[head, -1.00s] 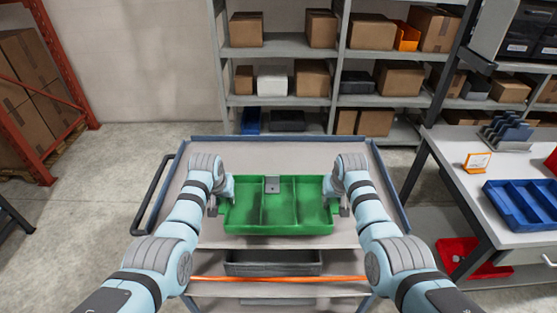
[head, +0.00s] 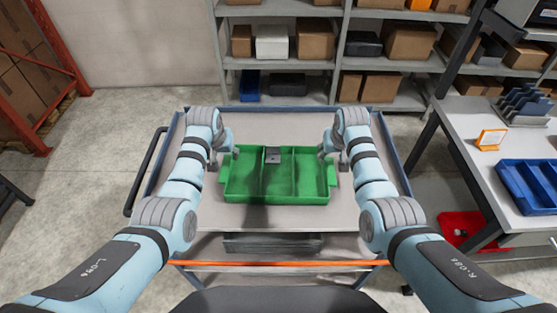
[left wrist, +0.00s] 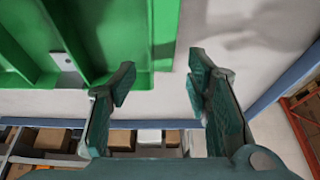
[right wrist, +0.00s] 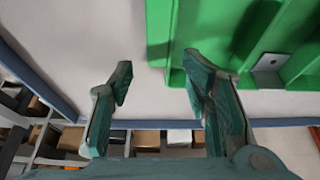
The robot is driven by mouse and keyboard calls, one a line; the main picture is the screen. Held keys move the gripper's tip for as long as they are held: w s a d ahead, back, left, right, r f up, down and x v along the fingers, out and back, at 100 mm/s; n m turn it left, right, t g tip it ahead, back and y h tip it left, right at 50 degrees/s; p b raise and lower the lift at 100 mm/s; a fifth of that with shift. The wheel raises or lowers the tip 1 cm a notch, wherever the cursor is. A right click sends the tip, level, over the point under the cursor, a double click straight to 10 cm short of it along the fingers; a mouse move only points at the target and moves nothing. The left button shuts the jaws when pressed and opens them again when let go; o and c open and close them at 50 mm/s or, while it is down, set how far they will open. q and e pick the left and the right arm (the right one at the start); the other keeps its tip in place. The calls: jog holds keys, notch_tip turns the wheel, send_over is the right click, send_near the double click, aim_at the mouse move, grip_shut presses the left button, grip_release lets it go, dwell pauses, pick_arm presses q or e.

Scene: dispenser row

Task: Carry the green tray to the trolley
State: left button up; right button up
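The green tray (head: 311,187) rests on the grey top of the trolley (head: 275,219), with end handles showing left and right. It has three compartments and a small grey part (head: 272,155) in the middle one, at the back. My left gripper (head: 234,151) is open and empty near the tray's back left corner. My right gripper (head: 324,153) is open and empty near its back right corner. In the left wrist view the open fingers (left wrist: 158,78) have the tray (left wrist: 110,35) to their left. In the right wrist view the open fingers (right wrist: 158,78) have the tray (right wrist: 215,30) to their right.
The trolley has a blue rim and a lower shelf with a grey bin (head: 273,243). A side table (head: 470,160) at the right carries a blue tray (head: 530,185) and an orange-framed stand (head: 490,139). Shelving with boxes (head: 385,85) stands behind. Clear floor lies at the left.

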pick_arm(q)
jog(key=shift+w+r, duration=0.3)
jog(key=shift+r, duration=0.5)
pick_arm(e)
jog(key=shift+w+r, duration=0.35)
jog(key=shift+r, duration=0.5)
pick_arm(q)
jog(key=w, duration=0.2)
jog(key=shift+w, duration=0.3)
pick_arm(e)
jog(key=w, duration=0.1)
jog(key=w+f, duration=0.2)
jog(key=w, duration=0.1)
jog(key=shift+f, duration=0.25)
jog(key=shift+s+r, duration=0.35)
jog(key=shift+s, duration=0.3)
jog(key=shift+s+r, duration=0.3)
jog(key=shift+s, duration=0.3)
jog(key=shift+w, duration=0.25)
jog(key=shift+r, duration=0.35)
pick_arm(q)
jog(key=s+f+v, duration=0.1)
jog(key=s+v, duration=0.1)
jog(key=v, duration=1.1)
jog(key=shift+s+t, duration=0.25)
jog(key=shift+t, duration=0.05)
pick_arm(e)
jog(key=v, duration=1.1)
jog(key=shift+s, duration=0.45)
